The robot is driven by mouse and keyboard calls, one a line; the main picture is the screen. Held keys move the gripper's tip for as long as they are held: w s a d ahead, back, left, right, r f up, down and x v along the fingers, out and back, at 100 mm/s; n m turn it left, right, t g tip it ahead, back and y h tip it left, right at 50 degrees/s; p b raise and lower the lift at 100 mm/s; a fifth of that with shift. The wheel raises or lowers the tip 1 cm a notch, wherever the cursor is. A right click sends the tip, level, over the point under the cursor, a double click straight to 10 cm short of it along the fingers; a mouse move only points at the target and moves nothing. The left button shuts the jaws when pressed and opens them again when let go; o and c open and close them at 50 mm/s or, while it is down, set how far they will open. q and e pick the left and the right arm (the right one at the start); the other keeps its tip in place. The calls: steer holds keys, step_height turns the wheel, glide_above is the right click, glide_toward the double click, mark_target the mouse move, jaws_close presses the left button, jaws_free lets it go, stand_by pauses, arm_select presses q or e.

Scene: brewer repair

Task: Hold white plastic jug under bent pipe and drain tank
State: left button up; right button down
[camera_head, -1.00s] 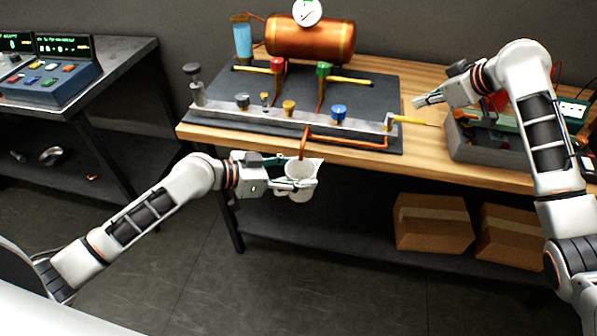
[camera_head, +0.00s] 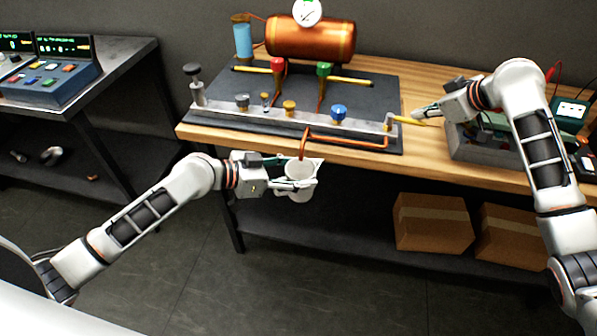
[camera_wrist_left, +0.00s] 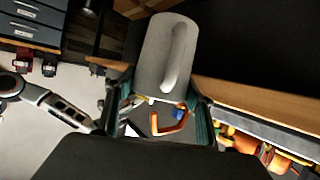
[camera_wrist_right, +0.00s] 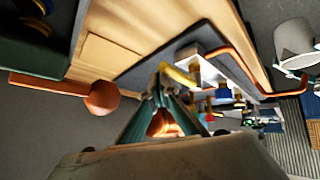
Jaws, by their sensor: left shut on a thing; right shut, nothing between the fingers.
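The white plastic jug (camera_head: 300,186) is held by my left gripper (camera_head: 304,171) in front of the bench edge. The jug fills the upper middle of the left wrist view (camera_wrist_left: 152,58), with the fingers on both sides. The copper bent pipe (camera_head: 304,144) comes down over the bench edge, its lower end at the jug's mouth. Any liquid in the jug is hidden. The copper tank (camera_head: 310,40) stands at the back. My right gripper (camera_head: 418,113) is shut and empty, close to the yellow lever (camera_head: 405,120) at the manifold's right end; contact is unclear.
The manifold (camera_head: 290,113) has several coloured knobs, plus red and green valves behind. A grey toolbox (camera_head: 485,150) stands right of the yellow lever. Cardboard boxes (camera_head: 432,228) sit on the lower shelf. A control console (camera_head: 55,80) is on the left table.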

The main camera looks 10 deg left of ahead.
mark_target(415, 124)
steer(key=shift+s, duration=0.1)
steer(key=shift+s+d, duration=0.1)
steer(key=shift+s, duration=1.05)
stand_by(0.3)
steer(key=shift+s, duration=0.6)
steer(key=shift+a, duration=0.2)
